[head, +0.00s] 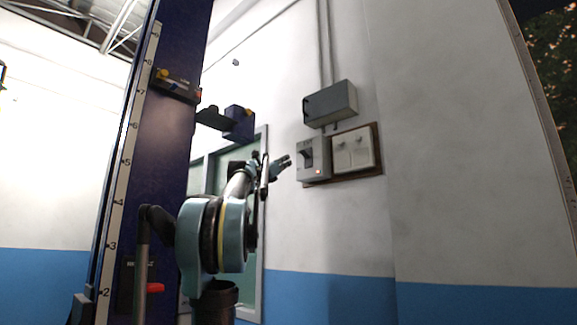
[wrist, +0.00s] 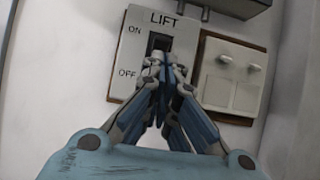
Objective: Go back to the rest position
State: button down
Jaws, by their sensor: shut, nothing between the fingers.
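My gripper (head: 284,162) is shut with nothing between its fingers. In the head view it is just left of the lift switch box (head: 313,158) on the wall. In the wrist view my gripper (wrist: 172,80) is pointed at the grey switch box (wrist: 131,57), marked LIFT, ON and OFF. Its fingertips overlap the lower part of the black switch (wrist: 159,42), and I cannot tell whether they touch it. The visible top of the switch is beside the ON mark.
A white double switch panel (head: 353,150) is right of the lift box, with a grey box (head: 331,103) and conduits above. A dark blue lift column (head: 170,110) with a numbered scale stands at left.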

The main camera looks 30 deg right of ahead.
jog(key=shift+s+a+f, duration=0.15)
jog(key=shift+a+f, duration=0.05)
jog(key=shift+a, duration=0.25)
dwell(0.3)
